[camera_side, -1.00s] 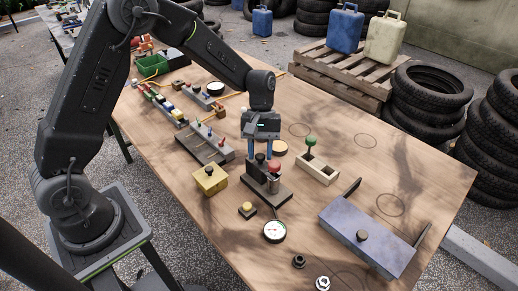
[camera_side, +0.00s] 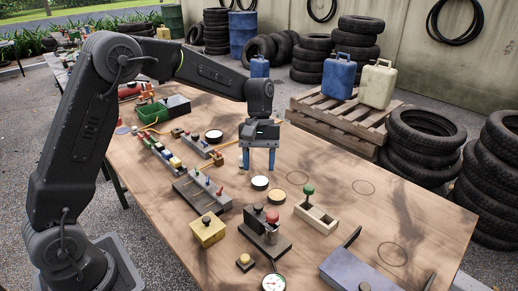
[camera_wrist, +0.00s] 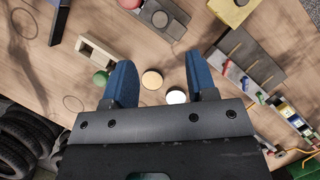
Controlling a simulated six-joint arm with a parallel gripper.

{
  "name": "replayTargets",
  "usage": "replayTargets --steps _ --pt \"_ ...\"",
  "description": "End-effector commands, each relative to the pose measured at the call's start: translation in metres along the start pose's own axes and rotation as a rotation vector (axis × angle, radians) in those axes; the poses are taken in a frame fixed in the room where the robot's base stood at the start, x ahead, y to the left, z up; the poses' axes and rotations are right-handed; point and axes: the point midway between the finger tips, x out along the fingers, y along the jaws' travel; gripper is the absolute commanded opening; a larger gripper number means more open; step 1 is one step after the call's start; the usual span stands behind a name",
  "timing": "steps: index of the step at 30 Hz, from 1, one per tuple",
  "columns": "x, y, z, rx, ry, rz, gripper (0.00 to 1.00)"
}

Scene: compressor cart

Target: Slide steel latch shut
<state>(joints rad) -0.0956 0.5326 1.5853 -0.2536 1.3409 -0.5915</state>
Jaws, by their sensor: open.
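My gripper (camera_side: 258,168) is open and empty, with its two blue fingers pointing down above the table. It is raised behind the dark latch-like unit (camera_side: 282,248), clear of it. This unit has a dark base, a grey metal block, a black knob (camera_side: 258,209) and a red knob (camera_side: 272,217). I cannot tell for certain that it is the steel latch, or how far its slide is moved. In the wrist view, the open fingers (camera_wrist: 160,72) frame bare table and two round discs; the dark unit (camera_wrist: 178,28) lies at the top, partly cut off.
The table's right part is fairly clear.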

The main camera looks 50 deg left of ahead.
Motion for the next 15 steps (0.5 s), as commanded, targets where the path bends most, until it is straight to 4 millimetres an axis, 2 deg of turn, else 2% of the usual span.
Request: replayTargets --steps 3,6,15 --pt "-0.020 0.000 -0.001 -0.001 0.002 0.002 0.52" --pt "-0.030 0.000 0.000 -0.001 0.002 0.001 0.52" --pt "-0.036 -0.001 0.000 -0.001 0.000 -0.001 0.52"
